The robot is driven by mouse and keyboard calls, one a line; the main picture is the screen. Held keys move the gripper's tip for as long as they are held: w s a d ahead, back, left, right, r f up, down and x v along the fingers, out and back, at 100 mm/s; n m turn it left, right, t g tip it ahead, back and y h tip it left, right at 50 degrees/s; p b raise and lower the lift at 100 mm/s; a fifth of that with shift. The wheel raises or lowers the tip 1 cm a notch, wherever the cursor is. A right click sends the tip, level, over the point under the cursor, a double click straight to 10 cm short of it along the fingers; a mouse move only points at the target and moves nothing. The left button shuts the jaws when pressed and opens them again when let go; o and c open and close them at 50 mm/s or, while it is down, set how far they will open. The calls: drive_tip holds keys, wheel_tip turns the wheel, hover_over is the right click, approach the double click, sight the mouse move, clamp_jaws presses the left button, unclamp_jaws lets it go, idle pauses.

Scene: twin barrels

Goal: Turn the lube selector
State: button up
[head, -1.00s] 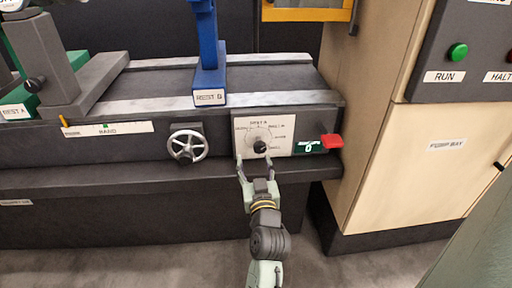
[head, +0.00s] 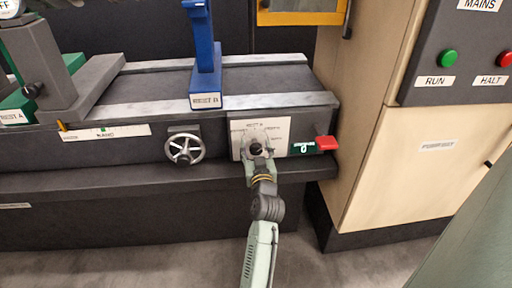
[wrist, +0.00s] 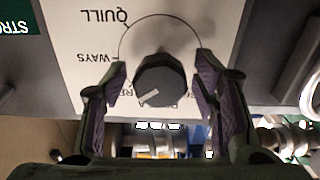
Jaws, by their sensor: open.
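The lube selector is a dark round knob (wrist: 160,80) with a pale pointer mark, on a white labelled plate (wrist: 85,70). In the wrist view the knob lies between the two open fingers of my gripper (wrist: 163,88), with a gap showing on each side. The words QUILL and WAYS can be read upside down on the plate; other labels are partly hidden. In the head view the plate (head: 276,127) is on the bench front, and my gripper (head: 258,152) is at the knob, covering its lower part.
A handwheel (head: 184,149) is left of the plate. A wooden cabinet (head: 400,170) stands further right, with green RUN (head: 449,58) and red HALT buttons above. A blue rest (head: 207,75) stands on the bench.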

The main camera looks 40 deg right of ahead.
drive_tip(key=c, duration=1.2)
drive_tip(key=shift+m, duration=0.4)
drive_tip(key=m+p, duration=0.1)
drive_tip(key=m, duration=0.2)
drive_tip(key=shift+r+m, duration=0.1)
drive_tip(key=shift+m, duration=0.2)
drive_tip(key=m+p, duration=0.1)
drive_tip(key=m, duration=0.2)
drive_tip(key=shift+d+m, duration=0.1)
drive_tip(key=shift+m, duration=0.2)
drive_tip(key=m+p, duration=0.2)
drive_tip(key=m, duration=0.2)
drive_tip(key=shift+s+p, duration=0.1)
drive_tip(key=shift+p, duration=0.2)
drive_tip(key=shift+m+p, duration=0.9)
drive_tip(key=shift+m, duration=1.2)
drive_tip(key=shift+f, duration=0.2)
